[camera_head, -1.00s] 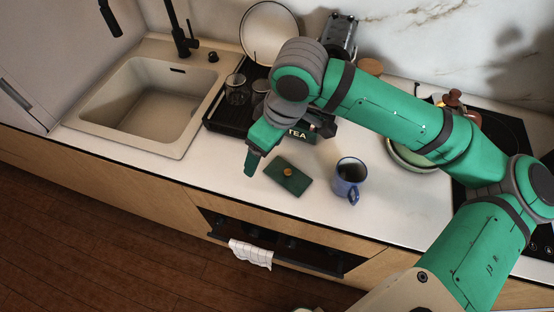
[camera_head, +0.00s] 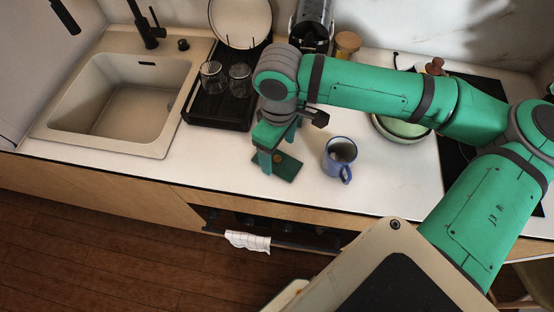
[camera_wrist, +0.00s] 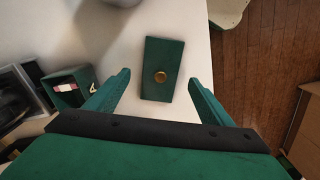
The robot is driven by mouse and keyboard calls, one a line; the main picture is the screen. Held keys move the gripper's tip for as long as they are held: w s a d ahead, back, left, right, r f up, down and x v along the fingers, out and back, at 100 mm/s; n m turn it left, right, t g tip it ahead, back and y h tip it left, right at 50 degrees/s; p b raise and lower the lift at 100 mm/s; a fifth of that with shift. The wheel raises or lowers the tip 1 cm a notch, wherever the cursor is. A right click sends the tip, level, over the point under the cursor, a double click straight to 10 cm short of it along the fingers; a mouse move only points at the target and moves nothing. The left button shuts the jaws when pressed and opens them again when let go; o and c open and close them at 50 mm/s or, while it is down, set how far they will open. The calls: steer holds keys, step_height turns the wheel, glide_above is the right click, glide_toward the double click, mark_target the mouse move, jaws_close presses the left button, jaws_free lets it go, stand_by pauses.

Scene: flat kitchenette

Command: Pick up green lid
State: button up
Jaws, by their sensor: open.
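The green lid (camera_head: 290,168) is a flat dark-green rectangle lying on the white counter, partly covered by my gripper in the head view. In the wrist view the lid (camera_wrist: 163,52) shows whole, with a round brass knob (camera_wrist: 160,76) on it. My gripper (camera_head: 280,146) is open and points down over the lid. In the wrist view its fingers (camera_wrist: 159,78) stand to either side of the lid and knob, with nothing held. How high the fingertips are above the lid is hard to tell.
A blue mug (camera_head: 341,160) stands right of the lid. An open green box (camera_wrist: 68,92) stands left in the wrist view. A black rack with glasses (camera_head: 215,112) is left of my gripper, beside the sink (camera_head: 85,140). The counter's front edge is close to the lid.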

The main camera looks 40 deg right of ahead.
mark_target(277, 158)
steer(key=shift+w+f, duration=0.1)
steer(key=shift+f, duration=1.7)
steer(key=c, duration=1.1)
steer(key=shift+a+r, duration=0.1)
